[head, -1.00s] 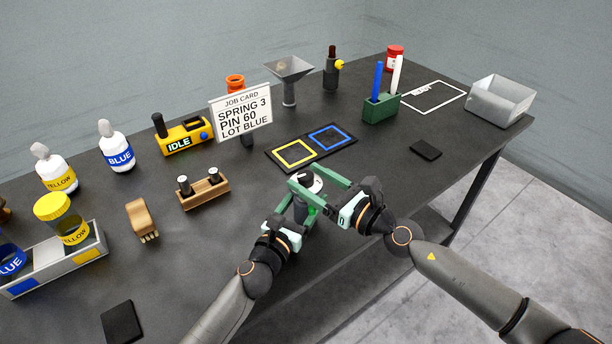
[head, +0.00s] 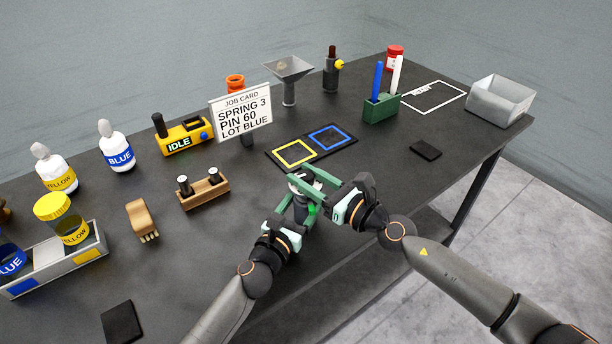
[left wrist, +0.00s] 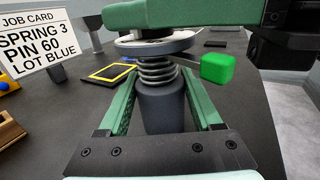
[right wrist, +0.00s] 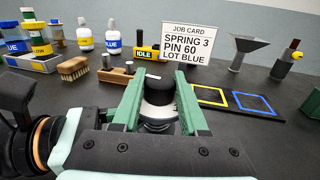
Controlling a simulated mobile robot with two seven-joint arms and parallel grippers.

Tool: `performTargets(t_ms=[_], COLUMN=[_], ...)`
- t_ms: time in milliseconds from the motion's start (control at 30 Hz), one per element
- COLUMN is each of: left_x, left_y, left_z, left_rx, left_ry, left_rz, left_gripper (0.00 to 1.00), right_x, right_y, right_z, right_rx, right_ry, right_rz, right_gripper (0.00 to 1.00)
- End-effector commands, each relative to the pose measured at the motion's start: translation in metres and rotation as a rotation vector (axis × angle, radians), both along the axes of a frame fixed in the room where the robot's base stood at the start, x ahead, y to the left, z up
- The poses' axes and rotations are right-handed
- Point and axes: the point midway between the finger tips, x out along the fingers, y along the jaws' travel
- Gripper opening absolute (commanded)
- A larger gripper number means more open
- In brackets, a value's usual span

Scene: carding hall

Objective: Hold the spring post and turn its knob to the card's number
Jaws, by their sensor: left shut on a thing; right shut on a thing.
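The spring post is a dark grey cylinder (left wrist: 162,108) with a metal coil spring above it and a pale disc on top, in the left wrist view. A green block (left wrist: 217,68) sticks out at its side. My left gripper (head: 296,208) is shut on the post's body below the spring. My right gripper (head: 318,180) is shut on the black knob (right wrist: 160,98), which has a white mark, above the pale disc. The knob is mostly hidden in the head view. The job card (head: 240,115) reads SPRING 3, PIN 60, LOT BLUE.
A mat with yellow and blue squares (head: 313,147) lies behind the post. A green pen holder (head: 381,108) and a grey bin (head: 500,100) stand at right.

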Motion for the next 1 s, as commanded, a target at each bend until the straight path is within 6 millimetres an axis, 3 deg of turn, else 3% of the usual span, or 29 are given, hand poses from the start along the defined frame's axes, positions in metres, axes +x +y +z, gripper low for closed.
performTargets(t_ms=[133, 767, 1000], left_x=[0.000, -0.001, -0.002], left_y=[0.000, -0.001, -0.003], left_z=[0.000, -0.002, -0.004], left_rx=[0.000, 0.000, 0.004], left_ry=[0.001, 0.004, 0.006], left_rz=[0.001, -0.002, -0.006], left_gripper=[0.00, 0.00, 0.00], right_x=[0.000, -0.004, -0.003], right_y=[0.000, 0.014, 0.009], right_z=[0.000, 0.016, 0.009], right_rx=[0.000, 0.031, 0.020], right_ry=[0.000, -0.029, -0.015], right_rz=[0.000, -0.033, -0.136], right_gripper=[0.00, 0.00, 0.00])
